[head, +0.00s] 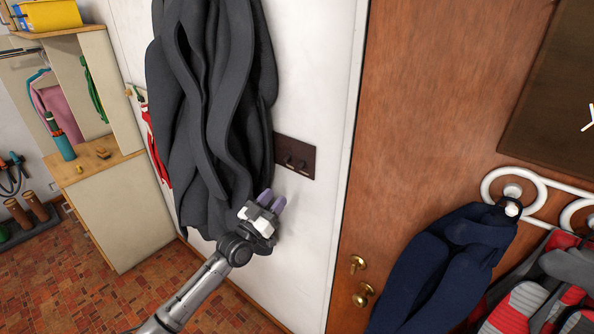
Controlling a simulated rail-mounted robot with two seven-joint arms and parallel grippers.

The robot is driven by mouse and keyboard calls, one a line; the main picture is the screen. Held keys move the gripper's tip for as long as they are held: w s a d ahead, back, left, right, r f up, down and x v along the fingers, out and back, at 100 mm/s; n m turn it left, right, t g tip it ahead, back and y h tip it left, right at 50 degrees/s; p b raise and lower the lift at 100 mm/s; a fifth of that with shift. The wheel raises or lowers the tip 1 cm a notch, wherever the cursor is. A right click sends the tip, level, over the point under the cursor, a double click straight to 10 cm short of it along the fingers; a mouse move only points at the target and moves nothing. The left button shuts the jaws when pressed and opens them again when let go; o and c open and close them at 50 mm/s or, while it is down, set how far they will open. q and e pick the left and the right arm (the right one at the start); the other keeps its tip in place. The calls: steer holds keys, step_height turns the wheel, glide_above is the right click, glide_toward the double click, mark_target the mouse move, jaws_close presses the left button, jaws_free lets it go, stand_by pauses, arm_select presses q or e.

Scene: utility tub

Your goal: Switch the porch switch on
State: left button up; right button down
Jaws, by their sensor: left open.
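A dark brown plate (295,156) is fixed to the white wall, just right of a hanging dark grey coat. Two small dark levers or hooks stick out of it; I cannot tell which is the porch switch, nor read any label or on/off position. The coat may hide the plate's left end. My left gripper (272,200) is open and empty, with two purple fingertips pointing up, a little below and left of the plate. It appears apart from the plate. My right gripper is not in view.
The grey coat (205,110) hangs close behind and left of my left gripper. A brown wooden door (430,120) with brass knobs (359,263) is to the right. A navy garment (440,265) hangs from a white rack (545,207). White wall below the plate is clear.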

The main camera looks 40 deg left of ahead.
mark_target(299, 168)
arm_select(q)
steer(key=x, duration=1.1)
steer(key=shift+w, duration=0.2)
steer(key=shift+c, duration=0.2)
jaws_close()
